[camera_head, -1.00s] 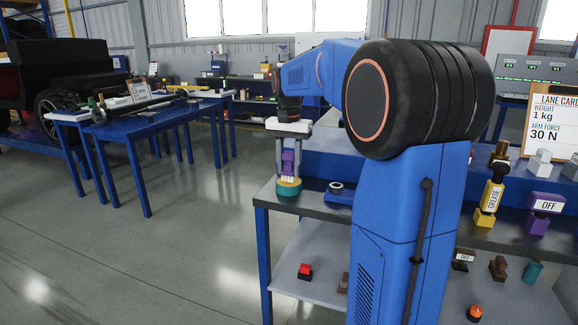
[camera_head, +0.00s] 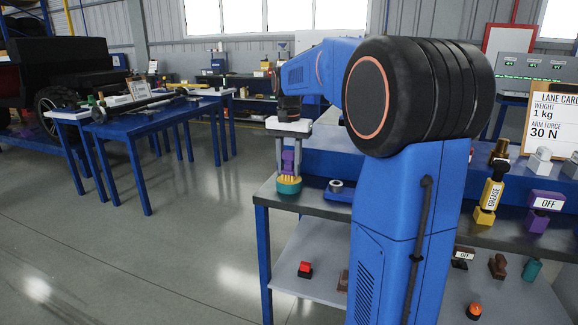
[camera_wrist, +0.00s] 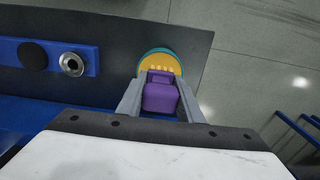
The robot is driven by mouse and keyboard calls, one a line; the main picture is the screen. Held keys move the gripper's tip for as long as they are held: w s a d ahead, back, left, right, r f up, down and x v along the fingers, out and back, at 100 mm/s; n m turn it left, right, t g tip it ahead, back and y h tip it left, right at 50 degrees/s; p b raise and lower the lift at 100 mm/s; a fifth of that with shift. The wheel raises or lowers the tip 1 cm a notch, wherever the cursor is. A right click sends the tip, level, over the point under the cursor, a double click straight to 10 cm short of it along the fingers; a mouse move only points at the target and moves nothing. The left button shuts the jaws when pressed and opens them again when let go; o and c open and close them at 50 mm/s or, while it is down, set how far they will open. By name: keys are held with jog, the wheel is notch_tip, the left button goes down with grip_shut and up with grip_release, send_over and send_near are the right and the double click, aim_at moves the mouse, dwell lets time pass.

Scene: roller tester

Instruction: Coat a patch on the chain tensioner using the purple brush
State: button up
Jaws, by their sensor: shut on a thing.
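My gripper (camera_head: 289,140) is shut on the purple brush (camera_head: 288,161) and holds it upright. In the wrist view the brush (camera_wrist: 160,94) sits between both fingers (camera_wrist: 160,105). The brush's lower end is at a round teal pot (camera_head: 289,188) with yellow inside, on the bench's left corner. The pot also shows in the wrist view (camera_wrist: 147,56), just beyond the brush. A row of small yellow tufts shows under the purple block; I cannot tell how deep they reach. I cannot pick out the chain tensioner for certain.
A blue block with a metal ring (camera_wrist: 72,64) lies beside the pot on the dark bench top (camera_wrist: 185,46). A grease tool (camera_head: 491,197) and a purple OFF block (camera_head: 546,202) stand to the right. A blue table (camera_head: 140,128) with long parts is at left, across open floor.

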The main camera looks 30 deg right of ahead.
aim_at(289, 151)
jog(key=shift+f, duration=0.1)
dwell(0.4)
jog(key=shift+r, duration=3.5)
